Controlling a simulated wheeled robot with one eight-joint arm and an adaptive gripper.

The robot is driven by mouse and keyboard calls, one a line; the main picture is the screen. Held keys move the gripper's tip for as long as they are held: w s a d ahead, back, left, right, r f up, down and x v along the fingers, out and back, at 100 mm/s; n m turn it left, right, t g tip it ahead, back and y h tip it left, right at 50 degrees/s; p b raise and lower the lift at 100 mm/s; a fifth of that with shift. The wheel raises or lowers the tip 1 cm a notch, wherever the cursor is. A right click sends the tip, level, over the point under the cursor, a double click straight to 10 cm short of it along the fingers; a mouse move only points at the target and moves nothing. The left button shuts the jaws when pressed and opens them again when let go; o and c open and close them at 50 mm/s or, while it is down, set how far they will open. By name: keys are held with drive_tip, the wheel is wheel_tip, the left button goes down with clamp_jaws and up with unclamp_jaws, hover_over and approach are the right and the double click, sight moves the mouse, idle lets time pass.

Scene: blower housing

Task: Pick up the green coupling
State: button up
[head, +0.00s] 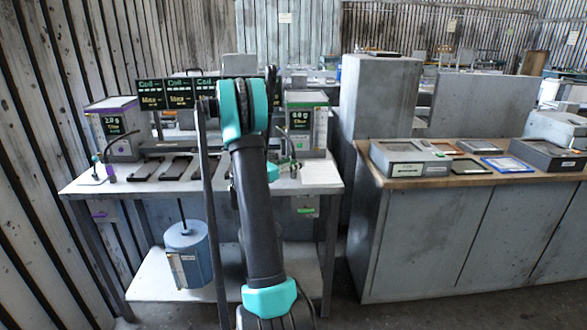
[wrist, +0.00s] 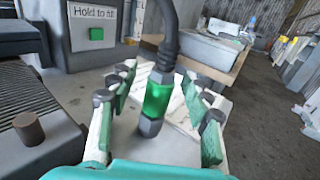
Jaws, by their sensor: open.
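The green coupling (wrist: 157,100) is a shiny green band with grey metal ends on a dark hose. It hangs roughly upright in the wrist view, between the two fingers of my gripper (wrist: 160,86). The fingers are spread, with a gap on each side of the coupling, so it is not gripped. In the head view my arm covers the middle of the bench, and I cannot make out the gripper or the coupling clearly there.
A dispenser box with a green top (head: 306,122) stands on the bench (head: 210,185) at right. A purple-topped box (head: 112,128) stands at left. In the wrist view a "Hold to fill" sign has a green button (wrist: 96,34). A grey cabinet (head: 430,235) stands to the right.

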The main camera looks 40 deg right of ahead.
clamp_jaws()
idle(0.3)
wheel_tip(320, 180, up, 20)
idle(0.8)
